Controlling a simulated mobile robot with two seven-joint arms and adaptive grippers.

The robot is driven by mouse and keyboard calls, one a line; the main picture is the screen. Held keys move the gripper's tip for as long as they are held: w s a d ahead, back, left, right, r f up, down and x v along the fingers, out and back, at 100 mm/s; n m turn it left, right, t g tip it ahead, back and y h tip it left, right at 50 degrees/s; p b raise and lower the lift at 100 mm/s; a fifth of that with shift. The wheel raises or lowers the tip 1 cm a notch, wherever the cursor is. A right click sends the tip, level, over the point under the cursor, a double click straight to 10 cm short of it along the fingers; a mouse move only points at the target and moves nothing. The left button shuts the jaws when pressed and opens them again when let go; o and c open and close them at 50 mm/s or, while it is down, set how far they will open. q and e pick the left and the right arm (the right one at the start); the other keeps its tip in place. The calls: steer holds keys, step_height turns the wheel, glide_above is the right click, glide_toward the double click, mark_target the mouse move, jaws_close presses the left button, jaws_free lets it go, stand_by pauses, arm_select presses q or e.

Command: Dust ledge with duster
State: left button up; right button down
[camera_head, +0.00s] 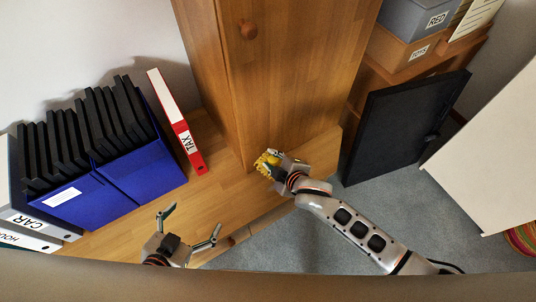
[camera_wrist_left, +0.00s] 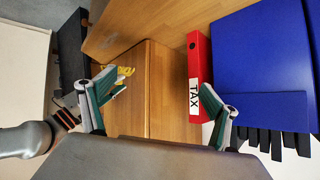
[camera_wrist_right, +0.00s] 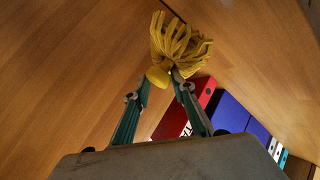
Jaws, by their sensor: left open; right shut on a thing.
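The yellow duster (camera_wrist_right: 178,45) has strands fanned out beyond my right gripper (camera_wrist_right: 163,80), which is shut on its yellow base. In the head view the duster (camera_head: 268,161) is at the lower front corner of the wooden cabinet, just above the ledge, and my right gripper (camera_head: 277,169) partly covers it. I cannot tell whether the strands touch the wood. The wooden ledge (camera_head: 215,183) runs along the wall below the cabinet. My left gripper (camera_head: 192,228) is open and empty in front of the ledge; its spread fingers (camera_wrist_left: 150,85) also show in the left wrist view.
A red TAX binder (camera_head: 178,125) stands on the ledge left of the cabinet (camera_head: 285,80). Blue holders (camera_head: 140,175) with black files and white binders (camera_head: 30,225) stand farther left. A black panel (camera_head: 395,130) leans at right. Ledge between red binder and cabinet is clear.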

steer(key=shift+s+f+b, duration=0.15)
steer(key=shift+f+b, duration=0.2)
steer(key=shift+f, duration=0.25)
steer(key=shift+s+f+b, duration=0.15)
steer(key=shift+f+b, duration=0.2)
steer(key=shift+f, duration=0.25)
step_height(320, 180, down, 2)
steer(key=shift+f+b, duration=0.1)
steer(key=shift+b, duration=0.75)
steer(key=shift+f+b, duration=0.25)
steer(key=shift+b, duration=0.05)
steer(key=shift+w+f+b, duration=0.1)
steer(key=shift+f+b, duration=0.1)
steer(key=shift+b, duration=0.1)
steer(key=shift+w+r, duration=0.15)
arm_select(q)
steer(key=shift+w+d, duration=0.35)
steer(key=shift+d, duration=0.55)
arm_select(e)
steer(key=shift+d, duration=0.1)
